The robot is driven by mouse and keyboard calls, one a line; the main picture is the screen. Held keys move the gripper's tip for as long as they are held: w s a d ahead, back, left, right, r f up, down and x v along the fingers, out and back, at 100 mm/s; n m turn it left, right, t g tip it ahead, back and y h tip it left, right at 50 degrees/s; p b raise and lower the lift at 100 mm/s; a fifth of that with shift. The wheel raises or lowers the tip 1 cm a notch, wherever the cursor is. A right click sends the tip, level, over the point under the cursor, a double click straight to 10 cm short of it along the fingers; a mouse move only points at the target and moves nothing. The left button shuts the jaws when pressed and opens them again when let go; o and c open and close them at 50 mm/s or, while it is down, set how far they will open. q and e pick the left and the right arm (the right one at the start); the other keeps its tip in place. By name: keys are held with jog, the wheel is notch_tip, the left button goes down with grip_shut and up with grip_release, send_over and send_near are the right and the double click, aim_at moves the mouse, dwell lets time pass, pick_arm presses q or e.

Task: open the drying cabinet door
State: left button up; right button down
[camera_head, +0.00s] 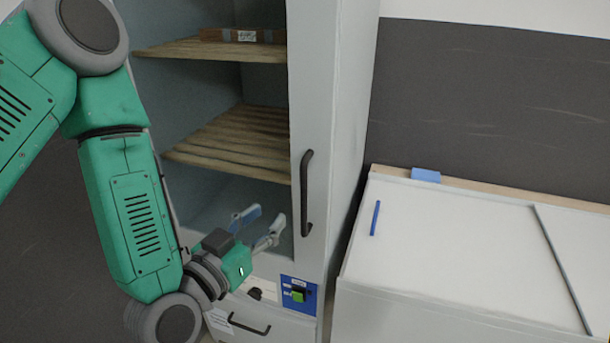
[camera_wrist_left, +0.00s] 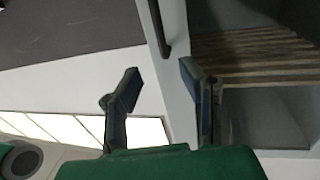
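The drying cabinet door (camera_head: 322,95) is a pale grey frame with shelves visible through its large panel area. It looks shut, though I cannot tell whether clear glass fills the panel. Its dark vertical handle (camera_head: 306,193) is on the right side of the frame. My left gripper (camera_head: 263,221) is open and empty, just left of and below the handle in the head view. In the left wrist view the handle (camera_wrist_left: 158,28) lies beyond the open fingers (camera_wrist_left: 160,84), apart from them. My right gripper is not in view.
Wooden slatted shelves (camera_head: 235,140) are inside, with a brown box (camera_head: 243,35) on the upper one. Below the door are a blue switch panel (camera_head: 298,294) and a lower handle (camera_head: 249,327). A white-topped chest (camera_head: 455,235) stands close on the right.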

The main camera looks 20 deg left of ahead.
aim_at(302, 183)
pick_arm(q)
jog(key=b+x, duration=0.1)
jog(key=x, duration=1)
jog(key=shift+w+d+b, duration=0.1)
jog(key=shift+w+b, duration=0.3)
jog(key=shift+x, duration=0.85)
jog(key=shift+f, duration=0.15)
grip_shut()
